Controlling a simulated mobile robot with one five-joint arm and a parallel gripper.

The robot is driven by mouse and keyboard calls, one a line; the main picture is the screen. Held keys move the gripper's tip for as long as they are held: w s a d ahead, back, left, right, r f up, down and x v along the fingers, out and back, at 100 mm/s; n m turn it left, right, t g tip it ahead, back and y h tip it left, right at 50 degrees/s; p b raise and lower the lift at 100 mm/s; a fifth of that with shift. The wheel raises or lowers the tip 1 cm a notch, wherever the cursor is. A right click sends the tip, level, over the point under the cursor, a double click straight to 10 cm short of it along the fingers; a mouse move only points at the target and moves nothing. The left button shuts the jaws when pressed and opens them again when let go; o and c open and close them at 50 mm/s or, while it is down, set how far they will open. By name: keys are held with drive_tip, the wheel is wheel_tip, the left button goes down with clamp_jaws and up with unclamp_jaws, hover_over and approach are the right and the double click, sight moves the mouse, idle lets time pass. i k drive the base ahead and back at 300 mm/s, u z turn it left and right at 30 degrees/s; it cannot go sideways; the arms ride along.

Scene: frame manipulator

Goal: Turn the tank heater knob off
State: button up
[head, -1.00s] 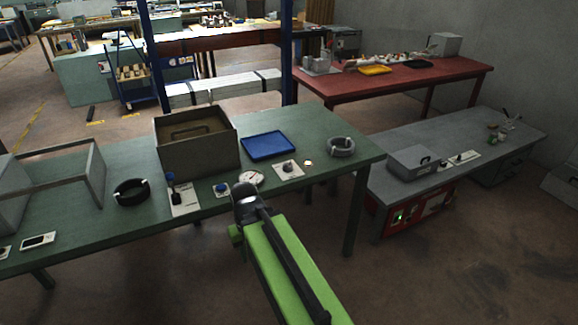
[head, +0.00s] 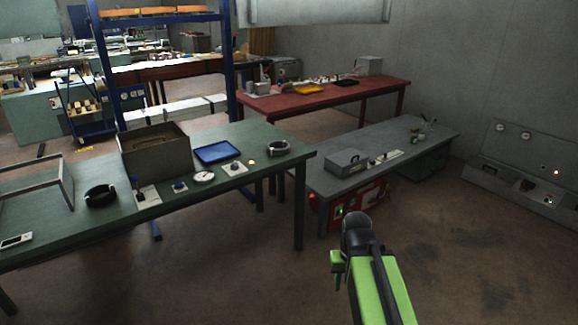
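I cannot tell which control is the tank heater knob. On the green table (head: 225,135), a small white plate with a dark knob (head: 235,167) sits near the front edge, beside a round white dial (head: 204,177) and a blue knob on a plate (head: 180,187). At the far right, a grey console (head: 515,150) against the wall carries round gauges and small controls, too small to make out. My gripper (head: 357,228) is at the end of my green arm, before the grey bench; its fingers are not clear. No thing shows in it.
The grey bench (head: 415,155) carries a grey box (head: 346,162) and a switch strip (head: 386,157), with a red unit (head: 350,205) beneath. A red table (head: 380,92) stands behind. Open floor (head: 470,240) lies between bench and console.

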sight(234, 166)
drive_tip(key=z, duration=0.2)
drive_tip(key=i, duration=1.6)
drive_tip(key=u, duration=0.8)
drive_tip(key=i, duration=0.85)
drive_tip(key=u, duration=0.6)
